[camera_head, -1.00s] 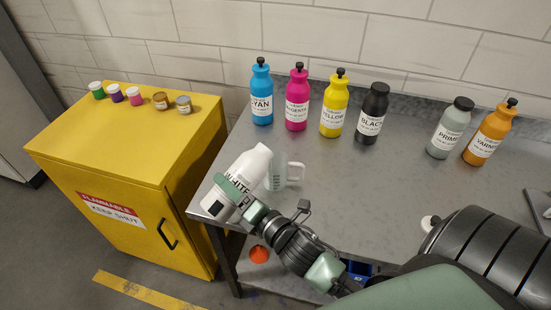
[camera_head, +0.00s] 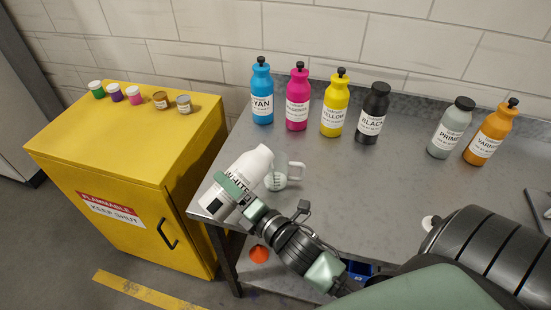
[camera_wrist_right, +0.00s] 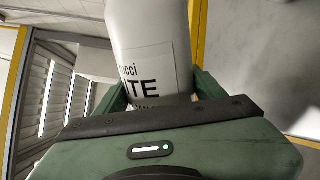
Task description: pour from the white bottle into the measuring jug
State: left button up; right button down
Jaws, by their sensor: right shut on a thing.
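The white bottle (camera_head: 256,163), labelled WHITE, is held off the floor at the table's left front corner. It leans to the right, with its top end beside and over the measuring jug. My right gripper (camera_head: 233,187) is shut around the bottle's body; in the right wrist view its green fingers (camera_wrist_right: 205,86) flank the bottle (camera_wrist_right: 150,35). The clear measuring jug (camera_head: 281,182) stands on the table, handle to the right, partly hidden by the bottle. Something pale shows in its lower part; I cannot tell whether liquid is flowing. My left gripper is not in view.
Cyan (camera_head: 262,92), magenta (camera_head: 297,100), yellow (camera_head: 335,105), black (camera_head: 372,115), primer (camera_head: 451,130) and varnish (camera_head: 490,135) bottles line the grey table's (camera_head: 400,185) back. A yellow cabinet (camera_head: 140,150) with several small jars stands left. The table middle is clear.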

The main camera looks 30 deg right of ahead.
jog(key=shift+s+r, duration=0.1)
jog(key=shift+r, duration=0.15)
jog(key=shift+r+m, duration=0.15)
jog(key=shift+m, duration=0.15)
jog(key=shift+w, duration=0.2)
jog(key=shift+s+d+r+p, duration=0.1)
jog(key=shift+s+p, duration=0.05)
jog(key=shift+p, duration=0.2)
jog(key=shift+r, duration=0.1)
dwell(0.4)
jog(key=shift+d+r+m, duration=0.1)
jog(key=shift+m, duration=0.2)
jog(key=shift+p, duration=0.4)
jog(key=shift+r, duration=0.15)
